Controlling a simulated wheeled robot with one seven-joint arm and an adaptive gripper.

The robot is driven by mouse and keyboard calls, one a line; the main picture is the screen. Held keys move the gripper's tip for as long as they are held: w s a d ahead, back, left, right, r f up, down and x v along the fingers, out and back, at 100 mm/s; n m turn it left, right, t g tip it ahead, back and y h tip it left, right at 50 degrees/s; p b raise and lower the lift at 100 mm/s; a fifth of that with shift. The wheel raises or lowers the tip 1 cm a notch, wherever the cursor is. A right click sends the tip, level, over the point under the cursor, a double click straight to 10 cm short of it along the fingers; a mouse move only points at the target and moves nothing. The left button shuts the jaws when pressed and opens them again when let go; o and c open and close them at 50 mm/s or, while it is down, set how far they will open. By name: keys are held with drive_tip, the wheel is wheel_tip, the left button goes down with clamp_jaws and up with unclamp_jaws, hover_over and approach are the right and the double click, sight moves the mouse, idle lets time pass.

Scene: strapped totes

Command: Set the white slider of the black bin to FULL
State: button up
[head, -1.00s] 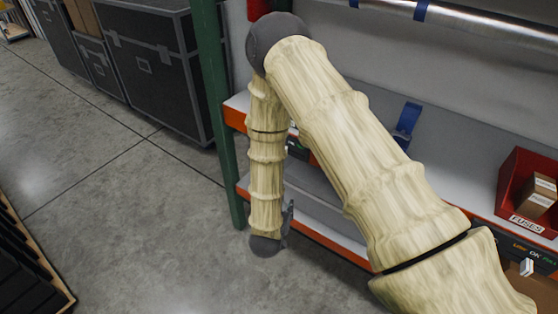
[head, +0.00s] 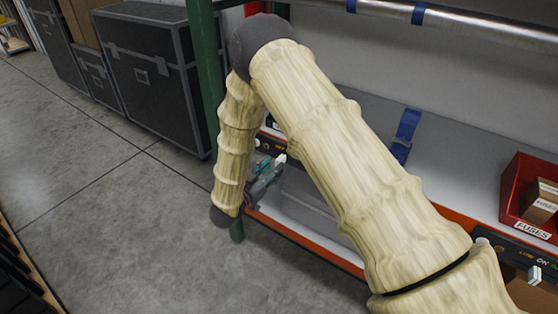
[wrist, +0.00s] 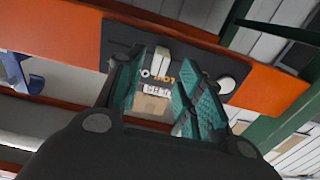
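The black bin's dark slider panel (wrist: 118,48) is on the orange shelf edge and looks upside down in the wrist view. Its white slider (wrist: 161,56) sticks out near the orange LOW mark, by the OK mark; its exact setting is unclear. FULL is hidden, apparently behind a finger. In the head view the slider (head: 281,158) shows just left of my upper arm. My gripper (wrist: 165,75) has its teal fingers apart, with the slider in the gap between them in the picture; no contact shows. The gripper (head: 266,168) also shows beside the panel. The bin itself is mostly hidden.
A red FUSES bin (head: 515,190) with its own panel and white slider (head: 534,275) stands at the right. A blue strap (head: 405,130) lies on the shelf. A green post (head: 208,85) is close to my forearm. Open floor lies left.

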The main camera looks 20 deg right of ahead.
sight(277, 163)
drive_tip(key=shift+p+x, duration=0.35)
drive_tip(key=shift+x, duration=1.95)
drive_tip(key=shift+c, duration=0.5)
clamp_jaws()
